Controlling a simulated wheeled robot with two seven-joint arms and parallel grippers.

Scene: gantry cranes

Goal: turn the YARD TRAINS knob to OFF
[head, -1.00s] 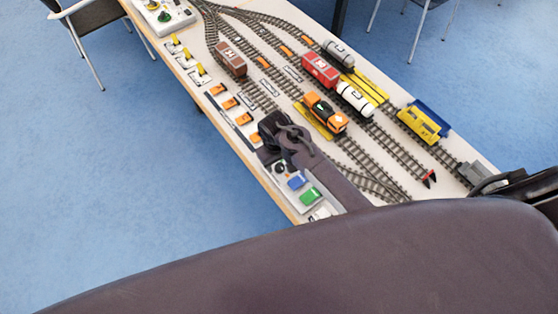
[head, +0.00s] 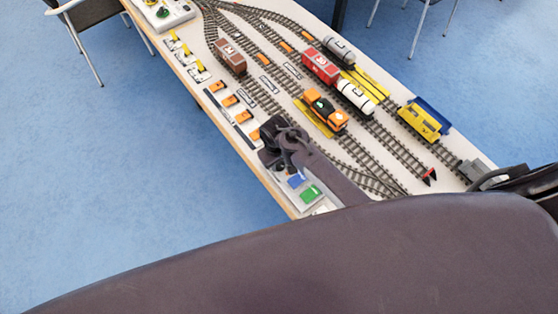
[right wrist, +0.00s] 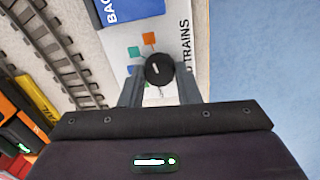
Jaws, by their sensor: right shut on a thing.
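The YARD TRAINS knob (right wrist: 160,67) is a round black knob with a short white mark on its face. It stands on a white panel (right wrist: 170,22) printed with small coloured squares; the word TRAINS shows beside it, the rest of the label is covered. In the right wrist view my right gripper (right wrist: 159,80) has one finger on each side of the knob and is shut on it. In the head view the right gripper (head: 275,163) is over the table's near edge and hides the knob. My left gripper is not in view.
Orange switches (head: 241,117) line the table edge. An orange locomotive (head: 326,111) and wagons stand on the tracks beyond. Blue floor lies open at left.

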